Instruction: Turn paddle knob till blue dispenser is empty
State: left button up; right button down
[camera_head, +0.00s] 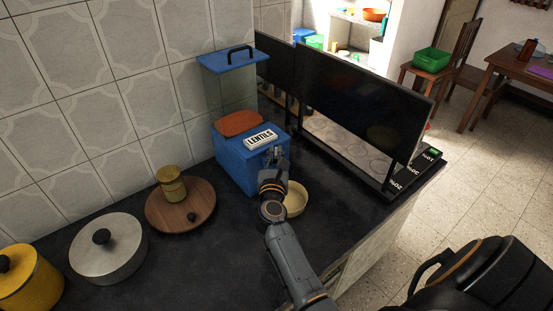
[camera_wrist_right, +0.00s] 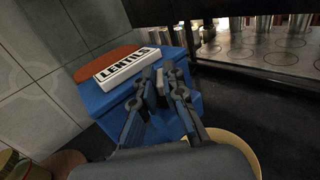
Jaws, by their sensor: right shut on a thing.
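The blue dispenser (camera_head: 235,165) stands on the dark counter against the tiled wall, with a white LENTILS label (camera_head: 261,138). Its clear hopper (camera_head: 230,92) has a blue lid with a black handle. An orange-red mass (camera_head: 240,122) shows at the hopper's bottom; the tiles show through above it. My right gripper (camera_head: 274,158) is at the dispenser's front, shut on the paddle knob, which its fingers mostly hide. In the right wrist view the fingers (camera_wrist_right: 165,85) point at the blue front. A cream bowl (camera_head: 297,199) sits below, partly behind my wrist. My left gripper is out of view.
A wooden board (camera_head: 165,215) with a brass-coloured canister (camera_head: 171,183) lies left of the dispenser. A steel pot (camera_head: 108,252) and a yellow pot (camera_head: 28,283) stand further left. A dark glass-fronted cabinet (camera_head: 350,100) stands close on the right, near the counter's edge.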

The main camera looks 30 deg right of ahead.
jog(key=shift+a+m+g+h+b, duration=0.1)
jog(key=shift+m+g+h+b, duration=0.2)
jog(key=shift+m+g+h, duration=0.15)
jog(key=c, duration=1.4)
grip_release()
